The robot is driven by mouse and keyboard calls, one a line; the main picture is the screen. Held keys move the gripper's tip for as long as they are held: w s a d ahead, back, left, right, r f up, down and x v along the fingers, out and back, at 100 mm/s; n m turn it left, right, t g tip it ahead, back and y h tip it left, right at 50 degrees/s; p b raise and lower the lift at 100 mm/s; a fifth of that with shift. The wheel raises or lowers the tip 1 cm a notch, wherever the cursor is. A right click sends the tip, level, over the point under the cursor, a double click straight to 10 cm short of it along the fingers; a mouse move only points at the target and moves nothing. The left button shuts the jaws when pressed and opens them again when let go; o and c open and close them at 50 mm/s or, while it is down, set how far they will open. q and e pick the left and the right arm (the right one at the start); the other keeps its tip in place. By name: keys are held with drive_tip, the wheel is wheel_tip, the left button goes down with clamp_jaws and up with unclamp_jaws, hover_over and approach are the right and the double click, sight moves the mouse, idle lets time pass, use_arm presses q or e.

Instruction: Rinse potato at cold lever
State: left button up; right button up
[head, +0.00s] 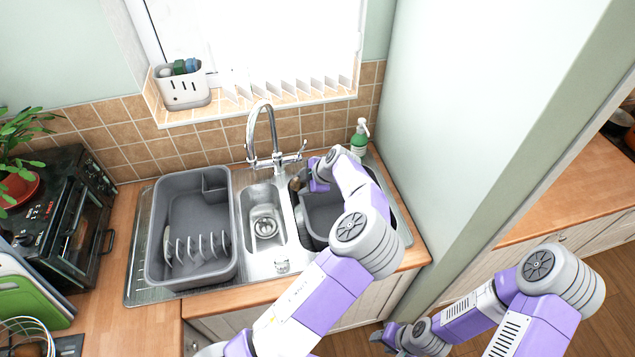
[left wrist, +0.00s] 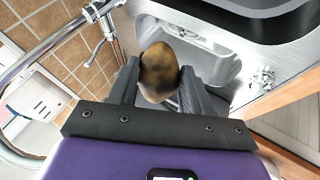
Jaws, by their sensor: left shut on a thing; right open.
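My left gripper (head: 302,183) is shut on a brown, dark-blotched potato (left wrist: 158,72), held between its two fingers in the left wrist view. In the head view the gripper is over the left part of the right-hand sink basin, just right of and below the chrome faucet (head: 270,120). The potato is only a small brown patch there. A faucet lever (head: 299,156) sticks out to the right of the faucet base, close to the gripper. No water stream is visible. My right gripper (head: 388,336) is open and low at the bottom, away from the sink.
A grey dish rack (head: 160,262) fills the left side of the sink unit. A small basin with a drain (head: 264,226) lies in the middle. A green soap bottle (head: 359,138) stands behind the right basin. A wall edge (head: 440,190) closes off the right.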

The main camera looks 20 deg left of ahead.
use_arm(q)
drive_tip(key=a+f+b, duration=0.2)
drive_tip(key=a, duration=1.1)
drive_tip(key=shift+w+a+f, duration=0.25)
drive_tip(key=shift+w+f, duration=0.05)
drive_tip(key=shift+f, duration=0.1)
drive_tip(key=shift+w+d, duration=0.1)
idle(0.4)
drive_tip(key=shift+w+d, duration=0.3)
drive_tip(key=shift+w, duration=0.05)
drive_tip(key=s+d+b, duration=0.1)
drive_tip(key=s+d, duration=0.4)
drive_tip(key=d, duration=0.1)
drive_tip(key=shift+s, duration=0.25)
idle(0.5)
